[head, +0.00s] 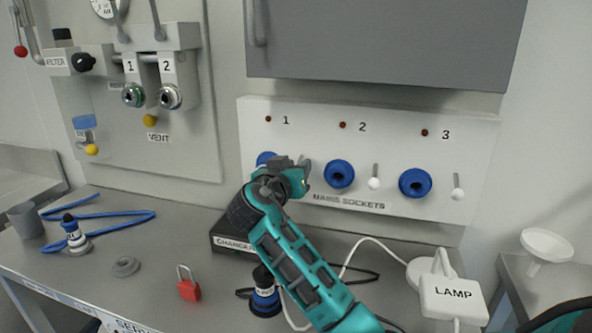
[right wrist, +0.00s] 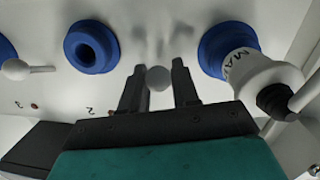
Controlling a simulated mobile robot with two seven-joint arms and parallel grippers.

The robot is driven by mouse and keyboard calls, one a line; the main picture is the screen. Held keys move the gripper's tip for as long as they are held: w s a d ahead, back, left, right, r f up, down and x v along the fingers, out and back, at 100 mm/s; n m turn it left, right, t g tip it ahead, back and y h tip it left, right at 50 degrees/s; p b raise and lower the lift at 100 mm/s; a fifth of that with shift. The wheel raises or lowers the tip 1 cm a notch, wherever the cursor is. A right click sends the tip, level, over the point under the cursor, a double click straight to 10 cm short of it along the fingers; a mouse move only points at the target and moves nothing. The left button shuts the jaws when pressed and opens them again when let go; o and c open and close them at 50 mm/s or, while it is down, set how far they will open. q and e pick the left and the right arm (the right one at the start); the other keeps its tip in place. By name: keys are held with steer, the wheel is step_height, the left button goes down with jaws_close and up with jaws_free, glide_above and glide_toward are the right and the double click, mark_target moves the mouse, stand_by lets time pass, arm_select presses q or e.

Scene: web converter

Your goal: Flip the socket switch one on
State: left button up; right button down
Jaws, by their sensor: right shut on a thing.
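The white socket panel (head: 400,128) carries three blue sockets, numbered 1 to 3. My right gripper (head: 304,172) is at the panel between socket one (head: 265,158) and socket two (head: 339,174). In the right wrist view its fingers are shut around the round knob of switch one (right wrist: 159,78); the head view mostly hides this knob behind the gripper. In the right wrist view, a white plug (right wrist: 240,66) sits in socket one. Switches two (head: 374,183) and three (head: 457,193) have white knobs with thin levers. My left gripper is not in view.
A black charger box (head: 228,240), a red padlock (head: 188,286), a blue-and-white plug (head: 74,236) and a white lamp box (head: 452,295) with cables are on the bench. A grey cabinet (head: 385,40) hangs above the panel.

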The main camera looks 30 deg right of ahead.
mark_target(300, 159)
steer(key=r+g+y, duration=0.1)
steer(key=g+y, duration=0.1)
steer(key=y, duration=0.1)
steer(key=shift+r, duration=0.4)
steer(key=shift+w+d+r+n+g+y, duration=0.15)
steer(key=shift+r+g+y, duration=0.25)
steer(key=shift+g+y, duration=0.5)
steer(key=shift+w+d+r+n+g+y, duration=0.15)
steer(key=shift+r+g+y, duration=0.2)
steer(key=shift+g+y, duration=0.55)
steer(key=shift+r, duration=0.1)
steer(key=c, duration=0.9)
jaws_free()
steer(key=shift+c, duration=0.2)
steer(key=v, duration=1.3)
steer(key=shift+s+d, duration=0.1)
steer(key=shift+d, duration=0.05)
